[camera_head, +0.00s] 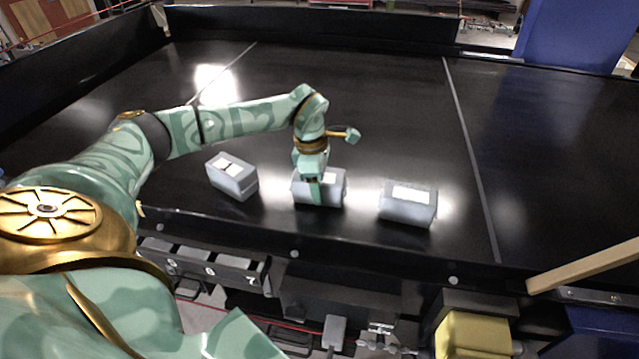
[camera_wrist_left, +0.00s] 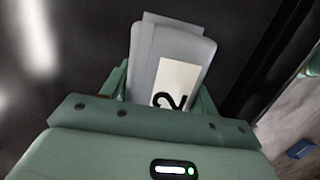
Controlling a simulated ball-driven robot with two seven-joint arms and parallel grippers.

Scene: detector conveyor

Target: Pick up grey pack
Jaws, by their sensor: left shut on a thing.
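Three grey packs with white labels stand in a row on the black conveyor (camera_head: 330,110). The middle grey pack (camera_head: 334,191) is under my left gripper (camera_head: 316,190), which points down and is shut on it. In the left wrist view the same pack (camera_wrist_left: 172,48) sits between the fingers of my left gripper (camera_wrist_left: 160,88), with a label reading 2. The left grey pack (camera_head: 232,177) and the right grey pack (camera_head: 408,203) stand apart on either side. I cannot tell whether the held pack touches the belt. My right gripper is not in view.
A black raised edge (camera_head: 230,230) runs along the near side of the conveyor. A yellow block (camera_head: 473,335) and a wooden bar (camera_head: 585,265) are at the lower right. The belt behind the packs is clear.

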